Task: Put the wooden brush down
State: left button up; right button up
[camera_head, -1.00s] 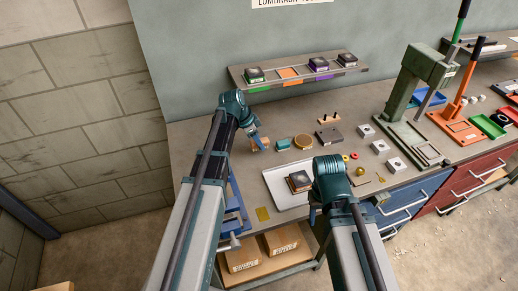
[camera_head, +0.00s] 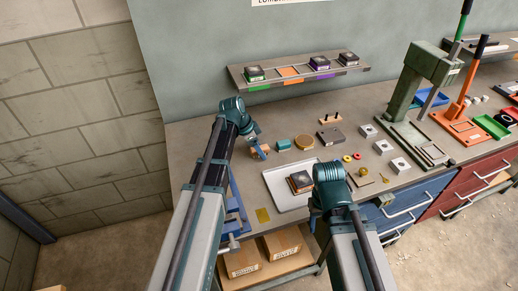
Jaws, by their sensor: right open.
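The wooden brush (camera_head: 262,152) is a small brown block shape at the fingers of my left gripper (camera_head: 257,148), over the left part of the bench (camera_head: 215,138). My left gripper appears shut on it and partly hides it. I cannot tell whether the brush touches the bench top. My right gripper (camera_head: 313,215) is open at the front of the bench, mostly hidden behind its own teal wrist, by the right front of the white tray (camera_head: 278,188).
A dark block (camera_head: 300,181) sits in the tray. A teal box (camera_head: 283,144) and a round brown disc (camera_head: 304,142) stand right of the brush. A shelf (camera_head: 298,75) runs behind. A green press (camera_head: 415,90) stands right.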

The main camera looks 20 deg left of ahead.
pick_arm(q)
jog(key=shift+s+a+r+p, duration=0.1)
jog(key=shift+a+r+p, duration=0.05)
jog(key=shift+r+p, duration=0.55)
jog(key=p+v, duration=1)
jog(key=v, duration=0.1)
jog(key=s+d+f+n+g+y, duration=0.1)
jog(key=s+d+n+y, duration=0.4)
jog(key=s+d, duration=1.2)
jog(key=s+n+g, duration=0.1)
jog(key=s+n, duration=0.1)
jog(key=s, duration=0.2)
jog(key=shift+s+d+f+g, duration=0.2)
jog(key=shift+s+f+g, duration=0.05)
jog(key=shift+f+g, duration=0.15)
notch_tip(320, 180, down, 4)
jog(key=b, duration=0.3)
jog(key=shift+r+b, duration=0.2)
jog(key=shift+b, duration=0.15)
jog(key=shift+r, duration=0.2)
